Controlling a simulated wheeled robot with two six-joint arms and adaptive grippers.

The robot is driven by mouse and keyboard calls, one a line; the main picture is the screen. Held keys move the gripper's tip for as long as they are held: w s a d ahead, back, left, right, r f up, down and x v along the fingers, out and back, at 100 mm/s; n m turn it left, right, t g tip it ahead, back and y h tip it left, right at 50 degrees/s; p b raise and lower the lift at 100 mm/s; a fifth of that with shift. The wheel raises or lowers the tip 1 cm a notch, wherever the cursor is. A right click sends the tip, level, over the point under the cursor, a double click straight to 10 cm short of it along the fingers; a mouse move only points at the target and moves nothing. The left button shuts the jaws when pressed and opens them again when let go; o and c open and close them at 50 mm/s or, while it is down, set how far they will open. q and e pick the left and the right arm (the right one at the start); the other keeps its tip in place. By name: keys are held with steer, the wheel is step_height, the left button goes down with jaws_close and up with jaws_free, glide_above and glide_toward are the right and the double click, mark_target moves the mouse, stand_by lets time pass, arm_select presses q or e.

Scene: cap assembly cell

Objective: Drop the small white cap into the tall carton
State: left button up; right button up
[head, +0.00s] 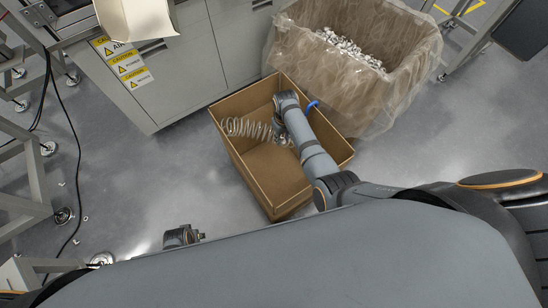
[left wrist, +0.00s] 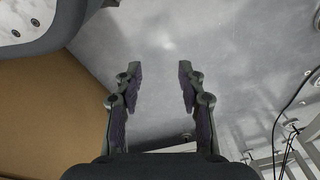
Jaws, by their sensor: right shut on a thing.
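The tall brown carton (head: 240,170) stands open on the floor in the middle of the head view. Brown cardboard (left wrist: 45,110) also shows at the left of the left wrist view. My right arm reaches over the carton, and my right gripper (head: 283,135) points down into its opening. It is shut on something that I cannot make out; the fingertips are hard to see. I cannot pick out the small white cap in either view. My left gripper (left wrist: 158,75) is open and empty above the floor; it also shows at the lower left of the head view (head: 183,237).
A coiled hose (head: 245,128) lies across the carton's opening, with a blue piece (head: 312,106) beside my right arm. A plastic-lined bin (head: 395,85) of small white parts (head: 350,47) stands behind. A grey cabinet (head: 185,70) is behind left. Floor left of the carton is mostly clear.

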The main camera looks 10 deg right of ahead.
arm_select(q)
steer(key=shift+w+d+r+b, duration=0.25)
steer(key=shift+w+r, duration=0.25)
steer(key=shift+r, duration=0.25)
steer(key=shift+w+d+r+b, duration=0.2)
steer(key=shift+w+r, duration=0.3)
steer(key=shift+r, duration=0.2)
arm_select(e)
steer(key=shift+f, duration=0.65)
steer(key=o, duration=0.7)
step_height(320, 180, up, 8)
steer(key=shift+f, duration=0.2)
